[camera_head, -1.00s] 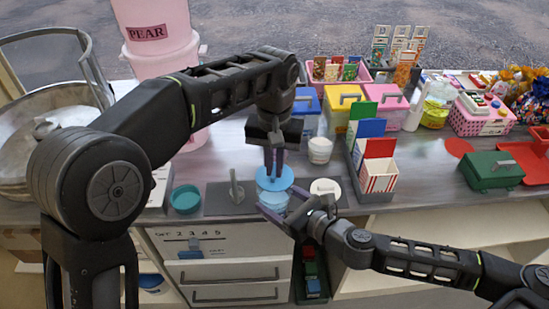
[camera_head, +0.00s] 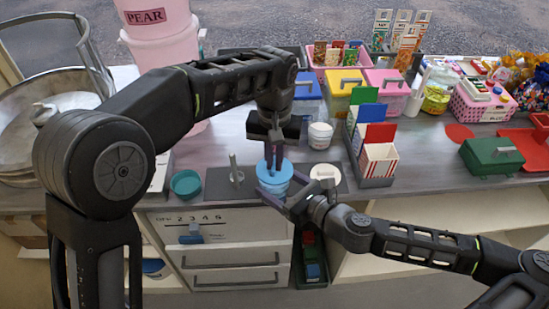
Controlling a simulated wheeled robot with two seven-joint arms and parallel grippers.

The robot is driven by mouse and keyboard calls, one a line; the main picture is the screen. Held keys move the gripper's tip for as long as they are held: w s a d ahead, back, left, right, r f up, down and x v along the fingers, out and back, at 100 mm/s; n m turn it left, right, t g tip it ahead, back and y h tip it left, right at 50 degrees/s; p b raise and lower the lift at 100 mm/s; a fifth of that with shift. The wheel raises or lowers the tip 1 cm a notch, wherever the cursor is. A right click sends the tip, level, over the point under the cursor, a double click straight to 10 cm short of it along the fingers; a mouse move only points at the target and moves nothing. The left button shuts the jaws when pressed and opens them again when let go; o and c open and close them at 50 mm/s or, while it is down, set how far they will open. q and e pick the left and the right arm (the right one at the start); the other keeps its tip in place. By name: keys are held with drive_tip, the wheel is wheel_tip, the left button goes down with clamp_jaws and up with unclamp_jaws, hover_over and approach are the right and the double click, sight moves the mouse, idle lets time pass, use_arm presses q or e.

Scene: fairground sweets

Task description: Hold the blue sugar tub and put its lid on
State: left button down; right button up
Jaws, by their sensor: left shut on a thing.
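The blue sugar tub (camera_head: 274,188) stands on the counter near its front edge, at the right part of a dark grey mat. Its light blue lid (camera_head: 284,171) is level at the top of the tub; I cannot see whether it is fully seated. My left gripper (camera_head: 274,164) points straight down and is shut on the lid from above, hiding its middle. My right gripper (camera_head: 281,190) comes from the front right, with its fingers around the tub's side, shut on it as far as I can see. One finger crosses the tub's lower front.
A metal upright (camera_head: 234,170) stands on the mat to the left, beside a teal bowl (camera_head: 186,183). A white round piece (camera_head: 325,171) and a white tub (camera_head: 320,136) are close on the right. Drawers lie below.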

use_arm(q)
drive_tip(key=shift+f, duration=0.15)
idle(0.6)
drive_tip(key=c, duration=1.5)
unclamp_jaws()
drive_tip(key=shift+o, duration=0.7)
drive_tip(key=o, duration=0.4)
drive_tip(key=shift+r, duration=3)
